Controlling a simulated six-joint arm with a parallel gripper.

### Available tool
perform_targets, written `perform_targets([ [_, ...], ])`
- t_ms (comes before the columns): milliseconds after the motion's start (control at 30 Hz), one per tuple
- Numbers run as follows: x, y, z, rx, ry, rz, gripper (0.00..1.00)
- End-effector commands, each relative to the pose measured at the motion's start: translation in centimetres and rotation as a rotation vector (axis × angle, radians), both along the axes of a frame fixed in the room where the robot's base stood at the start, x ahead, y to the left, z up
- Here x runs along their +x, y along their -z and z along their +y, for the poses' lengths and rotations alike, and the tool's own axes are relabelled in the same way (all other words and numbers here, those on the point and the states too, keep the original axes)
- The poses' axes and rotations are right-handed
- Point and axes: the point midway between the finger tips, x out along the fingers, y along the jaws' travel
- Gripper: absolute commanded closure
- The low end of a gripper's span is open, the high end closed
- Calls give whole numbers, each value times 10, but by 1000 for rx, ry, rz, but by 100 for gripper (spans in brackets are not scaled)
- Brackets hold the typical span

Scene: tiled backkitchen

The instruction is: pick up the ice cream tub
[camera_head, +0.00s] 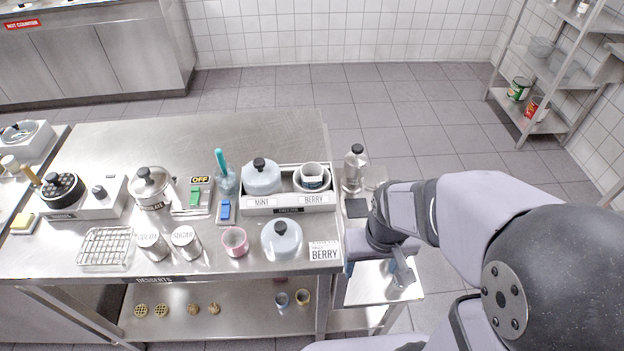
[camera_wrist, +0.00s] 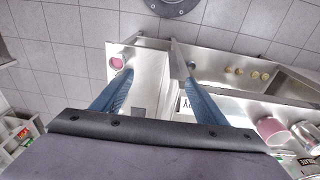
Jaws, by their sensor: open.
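I cannot tell for certain which container is the ice cream tub. The likeliest is a small white tub (camera_head: 312,176) with a dark label, standing in the well marked BERRY of the metal counter tray (camera_head: 258,206). My gripper (camera_head: 402,272) hangs to the right of the counter, over the low side table, apart from that tub. In the wrist view its two blue fingers (camera_wrist: 158,80) are spread, with nothing between them. A round pink-topped thing (camera_wrist: 117,62) stands on the side table in the wrist view; my gripper appears to hide it in the head view.
On the steel counter (camera_head: 130,262), a grey lid (camera_head: 261,178) covers the MINT well. Another lid (camera_head: 281,240), a pink cup (camera_head: 235,241) and a BERRY card (camera_head: 325,251) are near the front edge. A metal bottle (camera_head: 354,170) stands right of the tray. The counter's back is clear.

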Motion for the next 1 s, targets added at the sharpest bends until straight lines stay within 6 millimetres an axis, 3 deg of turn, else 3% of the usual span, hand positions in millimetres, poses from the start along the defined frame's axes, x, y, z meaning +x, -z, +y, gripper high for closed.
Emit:
perform_targets([
  [167,52,-3,-2,-20,-31,-180,33],
  [333,103,11,2,-10,-90,-374,33],
  [600,172,12,30,68,-204,-699,33],
  [933,208,-9,74,232,-297,-1033,33],
  [1000,211,0,76,251,-309,-1097,33],
])
